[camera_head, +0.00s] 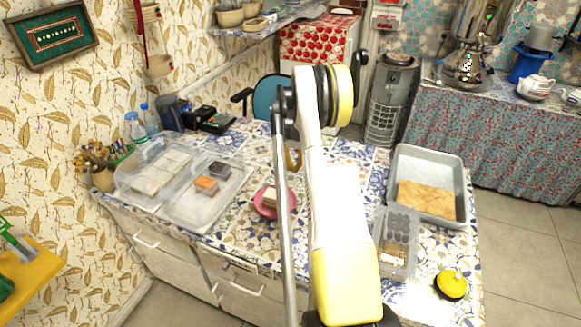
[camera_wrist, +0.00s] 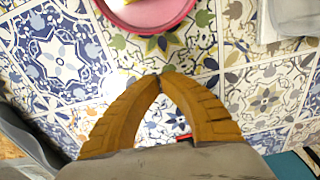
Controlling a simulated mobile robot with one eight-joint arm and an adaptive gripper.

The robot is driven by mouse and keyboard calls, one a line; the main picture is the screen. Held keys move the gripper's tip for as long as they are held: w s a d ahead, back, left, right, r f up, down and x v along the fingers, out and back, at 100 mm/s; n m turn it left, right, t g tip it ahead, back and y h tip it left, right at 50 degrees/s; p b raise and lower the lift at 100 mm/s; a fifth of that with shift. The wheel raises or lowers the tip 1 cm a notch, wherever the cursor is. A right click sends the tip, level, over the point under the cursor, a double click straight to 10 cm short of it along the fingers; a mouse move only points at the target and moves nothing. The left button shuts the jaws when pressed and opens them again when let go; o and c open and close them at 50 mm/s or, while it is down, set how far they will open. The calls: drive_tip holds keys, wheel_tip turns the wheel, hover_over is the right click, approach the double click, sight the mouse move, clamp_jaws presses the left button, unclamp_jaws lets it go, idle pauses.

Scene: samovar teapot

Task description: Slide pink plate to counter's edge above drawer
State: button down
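The pink plate (camera_head: 259,207) lies on the patterned counter (camera_head: 225,228), back from the front edge, with a pale block on it. The plate's pink rim also shows at the top of the wrist view (camera_wrist: 160,30), cut off by the frame. My gripper (camera_wrist: 162,78) has its two orange fingers with tips together and nothing between them. It is over the tiles beside the plate and apart from it. In the head view, my arm hides most of the gripper. A drawer (camera_head: 238,285) is below the counter's front edge.
Clear plastic boxes (camera_head: 190,212) stand left of the plate. A grey tray (camera_head: 462,190), a clear container (camera_head: 397,262) and a yellow-and-black round object (camera_head: 451,284) stand to the right. Bare counter lies between the plate and the front edge.

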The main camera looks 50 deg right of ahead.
sight(270, 213)
wheel_tip(270, 213, down, 6)
drive_tip(key=shift+f+b, duration=0.1)
drive_tip(key=shift+b, duration=0.75)
drive_tip(key=a, duration=0.2)
drive_tip(key=a+b, duration=0.1)
drive_tip(key=shift+s+a+r, duration=0.25)
drive_tip(key=shift+s+r, duration=0.05)
drive_tip(key=shift+s, duration=0.05)
drive_tip(key=shift+s+a, duration=0.1)
drive_tip(key=shift+a, duration=0.15)
drive_tip(key=shift+a, duration=0.1)
drive_tip(key=s+a, duration=0.1)
drive_tip(key=a, duration=0.3)
drive_tip(key=s+a+b, duration=0.1)
drive_tip(key=a, duration=0.4)
drive_tip(key=s+a+b, duration=0.1)
drive_tip(key=a, duration=0.3)
drive_tip(key=shift+a, duration=0.35)
drive_tip(key=shift+r, duration=0.1)
wheel_tip(270, 213, up, 12)
